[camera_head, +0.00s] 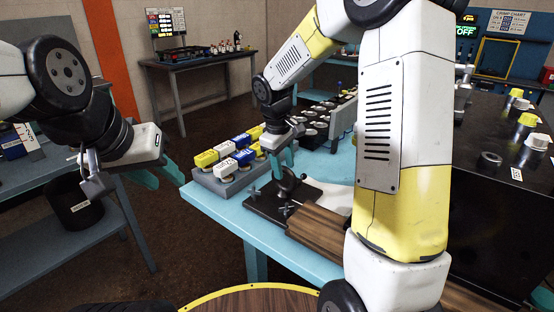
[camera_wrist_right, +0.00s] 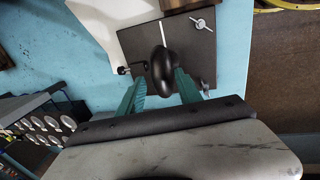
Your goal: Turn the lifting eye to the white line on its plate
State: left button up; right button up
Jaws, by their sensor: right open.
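The lifting eye (camera_wrist_right: 163,72) is a black ring standing on a dark square plate (camera_wrist_right: 190,45), seen nearly edge-on in the right wrist view. The white line (camera_wrist_right: 145,28) runs across the plate to the ring's far side, slightly slanted to the ring's edge. My right gripper (camera_wrist_right: 161,76) is open, with its teal fingers on either side of the eye. The right-hand finger looks very close to the ring; I cannot tell whether it touches. In the head view the eye (camera_head: 287,182) sits under the right gripper's fingers. My left gripper (camera_head: 158,177) is open and empty, away from the table.
Wing nuts (camera_wrist_right: 201,23) and a small black clamp (camera_wrist_right: 130,69) stand at the plate's edges. A wooden block (camera_head: 325,230) lies beside the plate on the teal table (camera_head: 215,205). A grey tray of yellow, white and blue blocks (camera_head: 225,160) stands behind it.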

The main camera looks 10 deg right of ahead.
notch_tip(320, 180, up, 8)
jog(key=s+a, duration=0.1)
jog(key=shift+f, duration=0.15)
jog(key=s+d+r+m+t+y, duration=0.2)
jog(key=s+r+m, duration=0.1)
jog(key=s, duration=0.7)
jog(key=s+d+r+m+t+y, duration=0.1)
jog(key=s+m, duration=0.4)
jog(key=s, duration=0.6)
notch_tip(320, 180, up, 2)
jog(key=shift+s+d+t+y, duration=0.3)
jog(key=shift+d+t+y, duration=0.15)
jog(key=shift+t, duration=0.35)
dwell(1.0)
